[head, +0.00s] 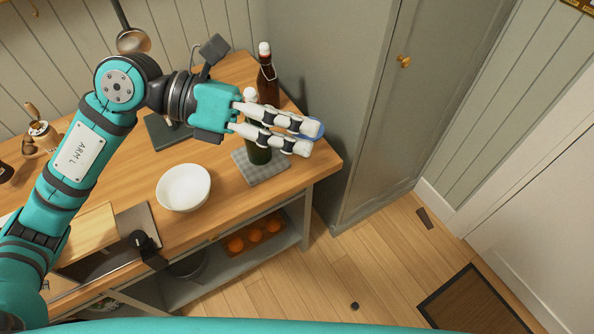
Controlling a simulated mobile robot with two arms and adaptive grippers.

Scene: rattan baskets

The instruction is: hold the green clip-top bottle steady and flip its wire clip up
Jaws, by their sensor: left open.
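The green clip-top bottle (258,155) stands upright on a grey checked cloth (268,178) near the right end of the wooden counter. My left gripper (308,139) is open above and in front of it, with its two white fingers pointing right. The fingers and palm hide the middle of the bottle, and only its white top (250,94) and dark green lower body show. I cannot tell from here whether the fingers touch it. Its wire clip is not clear to see. My right gripper is not in view.
A brown clip-top bottle (267,83) stands just behind. A white bowl (184,187) is on the counter (221,206) to the left, near a dark board (160,133). Oranges (254,236) lie on the shelf below. A tall grey cupboard (372,120) stands close on the right.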

